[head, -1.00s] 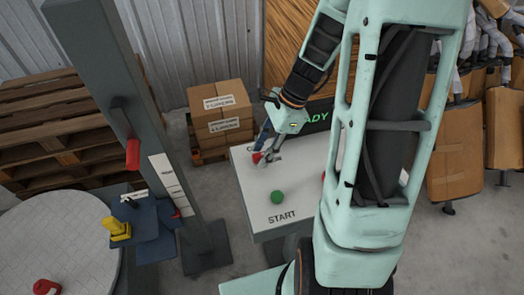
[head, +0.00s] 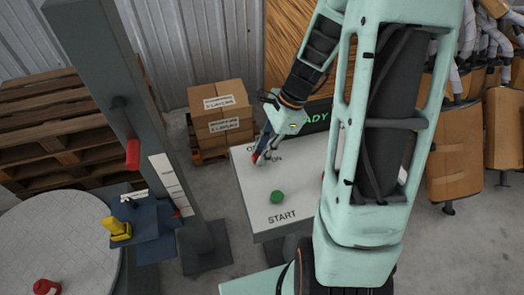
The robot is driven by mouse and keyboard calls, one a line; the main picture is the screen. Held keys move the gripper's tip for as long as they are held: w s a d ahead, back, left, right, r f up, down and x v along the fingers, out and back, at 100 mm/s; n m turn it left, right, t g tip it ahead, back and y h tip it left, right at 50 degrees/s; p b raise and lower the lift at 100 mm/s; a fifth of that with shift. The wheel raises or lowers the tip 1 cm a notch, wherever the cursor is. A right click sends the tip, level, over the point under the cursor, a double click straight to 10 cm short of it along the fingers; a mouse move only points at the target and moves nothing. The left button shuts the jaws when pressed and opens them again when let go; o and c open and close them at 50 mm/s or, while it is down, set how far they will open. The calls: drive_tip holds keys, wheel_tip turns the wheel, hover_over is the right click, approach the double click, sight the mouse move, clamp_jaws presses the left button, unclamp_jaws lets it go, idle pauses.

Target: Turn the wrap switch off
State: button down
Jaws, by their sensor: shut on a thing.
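The wrap switch (head: 257,158) shows as a small red part near the far left of the white control panel (head: 255,199). Lettering beside it is partly covered by my gripper; "ON" is readable to its right. My gripper (head: 260,158) is at the switch, pointing down, with its fingers shut on it. The fingers hide much of the switch, so I cannot tell its exact position.
A green button (head: 277,197) marked START is on the panel's near part. My arm covers the panel's right side. A grey post (head: 135,130) with a red handle (head: 132,154) stands left. Stacked boxes (head: 220,112) stand behind. A round turntable (head: 60,245) is at lower left.

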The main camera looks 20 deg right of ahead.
drive_tip(key=n, duration=0.2)
drive_tip(key=n+g, duration=0.1)
drive_tip(key=n, duration=0.1)
drive_tip(key=shift+w+g+p, duration=0.15)
drive_tip(key=shift+g+p, duration=0.15)
drive_tip(key=shift+p, duration=0.05)
drive_tip(key=n, duration=0.2)
drive_tip(key=n+g+h, duration=0.1)
drive_tip(key=n, duration=0.1)
drive_tip(key=shift+w+a+n, duration=0.1)
drive_tip(key=shift+a+n, duration=0.05)
drive_tip(key=shift+n, duration=0.25)
drive_tip(key=n+h, duration=0.1)
drive_tip(key=n, duration=0.1)
drive_tip(key=n+g, duration=0.1)
drive_tip(key=n, duration=0.1)
drive_tip(key=shift+w+a+h, duration=0.1)
drive_tip(key=shift+h, duration=0.3)
drive_tip(key=n, duration=0.2)
drive_tip(key=n+h, duration=0.1)
drive_tip(key=n, duration=0.1)
drive_tip(key=shift+a+n+g+h, duration=0.1)
drive_tip(key=shift+n+g+h, duration=0.2)
drive_tip(key=c, duration=1.8)
unclamp_jaws()
drive_tip(key=shift+c, duration=0.2)
